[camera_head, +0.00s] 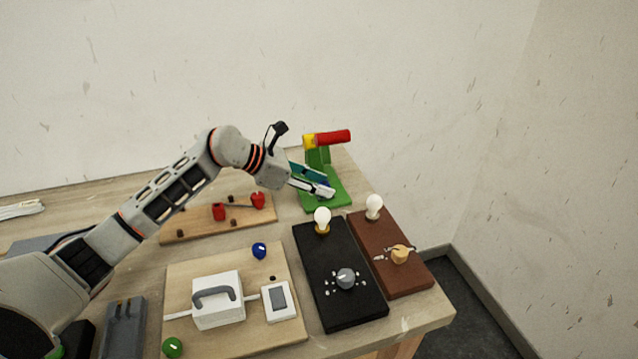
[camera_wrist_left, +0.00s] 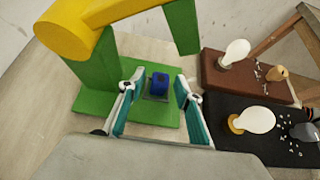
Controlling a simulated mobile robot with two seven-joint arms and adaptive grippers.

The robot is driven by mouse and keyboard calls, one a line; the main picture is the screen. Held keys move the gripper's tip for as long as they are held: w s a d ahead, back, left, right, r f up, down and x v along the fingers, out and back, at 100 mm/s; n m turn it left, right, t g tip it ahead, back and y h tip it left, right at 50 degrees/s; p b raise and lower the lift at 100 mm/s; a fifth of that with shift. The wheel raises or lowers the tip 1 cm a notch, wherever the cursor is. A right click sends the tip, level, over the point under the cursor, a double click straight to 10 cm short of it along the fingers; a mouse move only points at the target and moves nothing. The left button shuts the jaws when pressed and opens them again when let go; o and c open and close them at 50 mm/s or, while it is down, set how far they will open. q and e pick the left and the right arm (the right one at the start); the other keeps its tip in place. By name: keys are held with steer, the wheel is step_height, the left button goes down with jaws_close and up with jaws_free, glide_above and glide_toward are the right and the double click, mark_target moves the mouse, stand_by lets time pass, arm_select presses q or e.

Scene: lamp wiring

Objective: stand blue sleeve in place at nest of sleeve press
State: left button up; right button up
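The blue sleeve (camera_wrist_left: 159,84) stands on a small dark square spot, the nest, on the green base of the sleeve press (camera_wrist_left: 95,75). It looks upright; how deep it sits I cannot tell. My left gripper (camera_wrist_left: 158,100) is open, with one teal finger on each side of the sleeve and a visible gap to both. In the head view my left gripper (camera_head: 328,188) is low over the base of the green press (camera_head: 318,158), and it mostly hides the sleeve there. The press has a yellow head and a red handle (camera_head: 335,136). My right gripper is not in view.
Right of the press are a black board (camera_head: 318,262) and a brown board (camera_head: 385,235), each with a bulb and a knob. A wooden board with red pieces (camera_head: 190,228) lies left. In front, another board carries a white box (camera_head: 218,308) and a blue piece (camera_head: 259,250).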

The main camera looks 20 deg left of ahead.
arm_select(q)
steer(key=b+v, duration=0.1)
steer(key=v, duration=1.1)
